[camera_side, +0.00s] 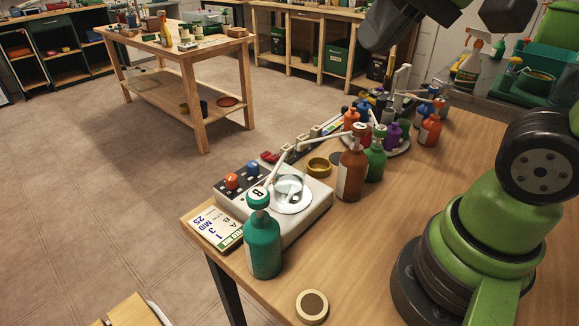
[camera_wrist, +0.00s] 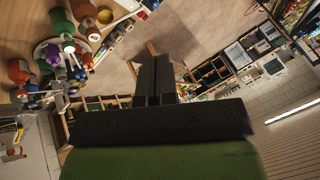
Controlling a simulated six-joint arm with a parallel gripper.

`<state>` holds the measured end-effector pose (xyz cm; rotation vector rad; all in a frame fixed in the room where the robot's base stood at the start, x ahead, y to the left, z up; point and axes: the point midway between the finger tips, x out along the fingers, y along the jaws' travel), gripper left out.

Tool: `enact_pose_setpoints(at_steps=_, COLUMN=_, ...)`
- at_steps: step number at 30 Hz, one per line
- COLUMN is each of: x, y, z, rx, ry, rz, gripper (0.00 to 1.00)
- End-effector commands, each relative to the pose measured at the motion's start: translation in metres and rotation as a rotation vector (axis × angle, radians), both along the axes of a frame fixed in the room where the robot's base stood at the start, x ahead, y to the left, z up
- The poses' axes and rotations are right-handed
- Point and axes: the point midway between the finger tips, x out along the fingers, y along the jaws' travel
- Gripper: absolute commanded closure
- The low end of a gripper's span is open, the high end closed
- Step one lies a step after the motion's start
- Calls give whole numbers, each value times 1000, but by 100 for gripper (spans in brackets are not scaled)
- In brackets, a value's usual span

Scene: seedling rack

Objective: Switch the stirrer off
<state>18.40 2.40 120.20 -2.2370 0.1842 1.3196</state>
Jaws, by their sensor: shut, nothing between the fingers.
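The on or off state is unclear. My gripper (camera_wrist: 154,66) is shut and empty in the wrist view, with the fingers together.
A teal bottle (camera_side: 262,245) marked B stands close in front of the stirrer. A printed card (camera_side: 217,228) lies at its left. Brown (camera_side: 352,172) and green (camera_side: 375,160) bottles stand at its right. Bare wood is right of centre.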

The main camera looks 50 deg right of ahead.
Motion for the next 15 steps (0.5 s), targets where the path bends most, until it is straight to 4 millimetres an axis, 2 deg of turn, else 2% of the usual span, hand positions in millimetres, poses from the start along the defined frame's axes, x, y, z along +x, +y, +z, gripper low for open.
enact_pose_setpoints(at_steps=1, x=-14, y=1, z=-5, rx=-14, ry=-34, rz=33, gripper=100)
enact_pose_setpoints(at_steps=5, x=-33, y=3, z=-18, rx=-43, ry=-87, rz=91, gripper=100)
enact_pose_setpoints(at_steps=8, x=-38, y=4, z=-23, rx=-56, ry=-104, rz=114, gripper=82)
enact_pose_setpoints(at_steps=12, x=-25, y=2, z=-17, rx=-75, ry=-77, rz=136, gripper=51)
enact_pose_setpoints(at_steps=15, x=1, y=0, z=-8, rx=-102, ry=-28, rz=164, gripper=51)
